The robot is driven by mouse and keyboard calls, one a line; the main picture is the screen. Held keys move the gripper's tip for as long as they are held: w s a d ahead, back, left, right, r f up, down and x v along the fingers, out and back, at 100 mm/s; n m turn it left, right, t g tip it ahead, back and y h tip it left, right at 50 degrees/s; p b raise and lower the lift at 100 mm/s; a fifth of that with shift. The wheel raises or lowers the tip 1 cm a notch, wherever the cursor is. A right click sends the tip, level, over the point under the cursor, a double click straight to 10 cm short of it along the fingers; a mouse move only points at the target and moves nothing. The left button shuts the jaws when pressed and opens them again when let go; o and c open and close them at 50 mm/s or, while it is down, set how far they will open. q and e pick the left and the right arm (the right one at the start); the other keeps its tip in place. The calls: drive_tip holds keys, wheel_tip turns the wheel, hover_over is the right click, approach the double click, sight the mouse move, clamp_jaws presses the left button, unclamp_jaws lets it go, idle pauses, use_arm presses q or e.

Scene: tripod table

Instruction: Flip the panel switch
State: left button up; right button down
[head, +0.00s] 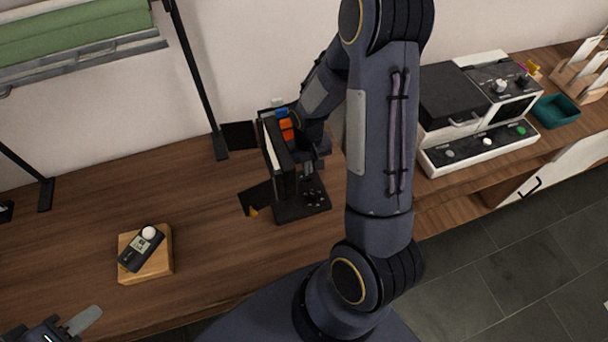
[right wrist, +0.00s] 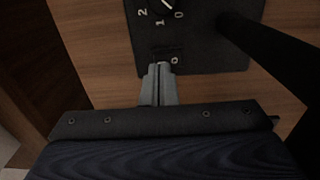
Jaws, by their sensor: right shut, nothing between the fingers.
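The black panel (right wrist: 205,50) fills the top of the right wrist view, with white marks reading 2, 1 and 0 around a dial. A dark switch (right wrist: 168,50) beside a small white ring mark sits near its lower edge. My right gripper (right wrist: 159,70) is shut and empty, its tips over the panel's lower edge beside the switch. I cannot tell whether they touch it. In the head view the panel is the base (head: 303,207) of a black stand, partly hidden by my right arm. My left gripper (head: 75,326) is at the bottom left, partly out of frame.
A black upright holder (head: 283,160) with blue and orange parts stands on the panel's base. A wooden block (head: 155,265) carries a black meter (head: 141,250). A white machine (head: 475,140) and a teal tray (head: 555,111) stand at right.

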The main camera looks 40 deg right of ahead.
drive_tip(key=shift+f+b, duration=0.8)
drive_tip(key=shift+f, duration=0.1)
idle(0.6)
drive_tip(key=shift+r, duration=0.1)
drive_tip(key=shift+r+p, duration=2.55)
drive_tip(key=shift+r, duration=0.95)
drive_tip(key=shift+f, duration=0.1)
